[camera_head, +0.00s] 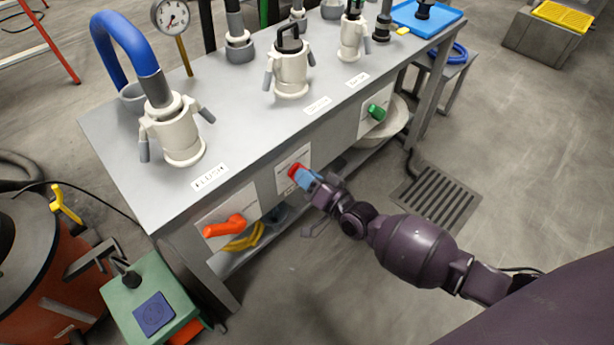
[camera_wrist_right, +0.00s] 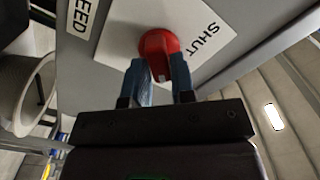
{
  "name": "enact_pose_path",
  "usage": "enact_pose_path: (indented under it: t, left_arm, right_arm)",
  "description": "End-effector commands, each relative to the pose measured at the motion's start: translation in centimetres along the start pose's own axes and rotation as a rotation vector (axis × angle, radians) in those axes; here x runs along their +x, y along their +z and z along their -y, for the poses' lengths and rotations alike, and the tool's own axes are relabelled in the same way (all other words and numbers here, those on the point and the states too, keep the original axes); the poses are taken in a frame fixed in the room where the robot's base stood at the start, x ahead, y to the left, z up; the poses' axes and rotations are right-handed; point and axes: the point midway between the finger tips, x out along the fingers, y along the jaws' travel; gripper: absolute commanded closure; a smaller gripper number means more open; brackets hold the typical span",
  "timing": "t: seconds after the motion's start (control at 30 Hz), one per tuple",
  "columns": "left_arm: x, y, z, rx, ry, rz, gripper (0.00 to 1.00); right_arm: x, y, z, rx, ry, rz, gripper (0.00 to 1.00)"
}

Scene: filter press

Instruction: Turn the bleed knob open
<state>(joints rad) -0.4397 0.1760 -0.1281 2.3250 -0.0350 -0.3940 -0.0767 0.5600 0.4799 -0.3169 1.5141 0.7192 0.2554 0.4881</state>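A red knob (camera_head: 293,171) sits on a white plate on the front of the grey bench. In the right wrist view the red knob (camera_wrist_right: 159,52) shows close up, beside the word SHUT; a label ending in "EED" is partly cut off. My right gripper (camera_head: 306,179) is at this knob. Its blue fingers (camera_wrist_right: 160,78) lie on both sides of the knob's grip, which fills the gap, so it looks shut on it. The grip's pale mark points down between the fingers. My left gripper is not in view.
An orange handle (camera_head: 225,226) is to the left on the bench front, and a green knob (camera_head: 376,112) to the right. White valve bodies stand on the bench top (camera_head: 235,135). A white bowl (camera_head: 385,128) is on the lower shelf.

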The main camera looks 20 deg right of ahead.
Motion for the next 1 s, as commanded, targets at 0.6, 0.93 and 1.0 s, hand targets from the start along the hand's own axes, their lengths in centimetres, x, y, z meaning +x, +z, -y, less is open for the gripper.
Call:
enact_pose_path:
  t: [0.6,0.93,1.0]
  left_arm:
    - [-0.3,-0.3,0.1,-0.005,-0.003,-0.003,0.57]
    - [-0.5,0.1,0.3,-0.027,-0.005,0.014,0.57]
    - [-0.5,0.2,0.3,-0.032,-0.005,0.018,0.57]
  right_arm:
    - [-1.6,-0.1,0.1,-0.004,-0.001,-0.001,0.55]
    - [-7.4,-0.2,0.1,-0.005,-0.001,-0.001,0.55]
    - [-8.4,-0.2,0.1,-0.005,-0.001,0.0,0.55]
